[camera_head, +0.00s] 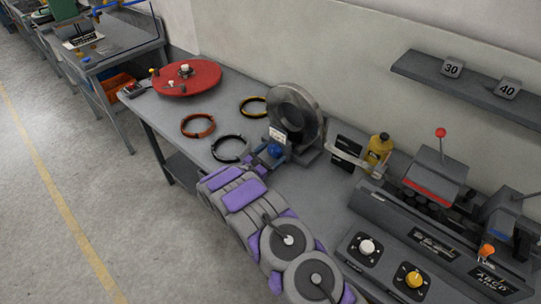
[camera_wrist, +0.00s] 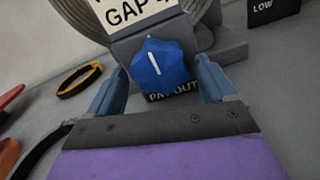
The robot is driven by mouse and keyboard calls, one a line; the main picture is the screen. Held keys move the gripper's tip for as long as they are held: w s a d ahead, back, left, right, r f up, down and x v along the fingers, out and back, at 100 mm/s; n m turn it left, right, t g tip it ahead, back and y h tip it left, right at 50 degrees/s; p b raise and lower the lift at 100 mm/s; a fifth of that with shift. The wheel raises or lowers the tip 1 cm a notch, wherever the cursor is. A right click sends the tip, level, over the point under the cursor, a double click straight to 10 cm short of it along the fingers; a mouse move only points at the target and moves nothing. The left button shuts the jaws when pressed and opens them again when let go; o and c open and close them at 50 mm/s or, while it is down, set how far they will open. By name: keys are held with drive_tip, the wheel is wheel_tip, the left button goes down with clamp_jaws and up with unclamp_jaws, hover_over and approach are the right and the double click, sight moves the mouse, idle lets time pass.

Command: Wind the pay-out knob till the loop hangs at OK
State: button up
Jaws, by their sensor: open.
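The blue pay-out knob (camera_wrist: 162,66) has a white pointer line, tilted slightly left of upright. It sits on a grey stand above a label reading PAY OUT. The knob also shows in the head view (camera_head: 275,151), in front of the large grey reel (camera_head: 312,99). My gripper (camera_wrist: 161,82) is open, with one blue finger on each side of the knob; contact cannot be told. A dark gauge panel (camera_wrist: 272,14) marked LOW is partly cut off in the wrist view. It stands right of the reel in the head view (camera_head: 346,146). The loop and an OK mark cannot be made out.
A white GAP card (camera_wrist: 138,12) stands above the knob. Black (camera_head: 231,149), orange (camera_head: 198,125) and yellow-black (camera_head: 254,107) rings lie left of the reel, near a red turntable (camera_head: 188,80). A yellow bottle (camera_head: 377,154) and a machine with knobs stand right.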

drive_tip(key=c, duration=1.1)
drive_tip(key=shift+o, duration=0.2)
drive_tip(key=shift+m, duration=0.3)
drive_tip(key=m+b, duration=0.1)
drive_tip(key=m, duration=0.1)
drive_tip(key=shift+m+b, duration=0.3)
drive_tip(key=shift+b, duration=0.1)
drive_tip(key=m+b, duration=0.3)
drive_tip(key=shift+w, duration=0.1)
drive_tip(key=shift+a+r+m+b, duration=0.15)
drive_tip(key=shift+m+b, duration=1.3)
drive_tip(key=shift+m, duration=0.75)
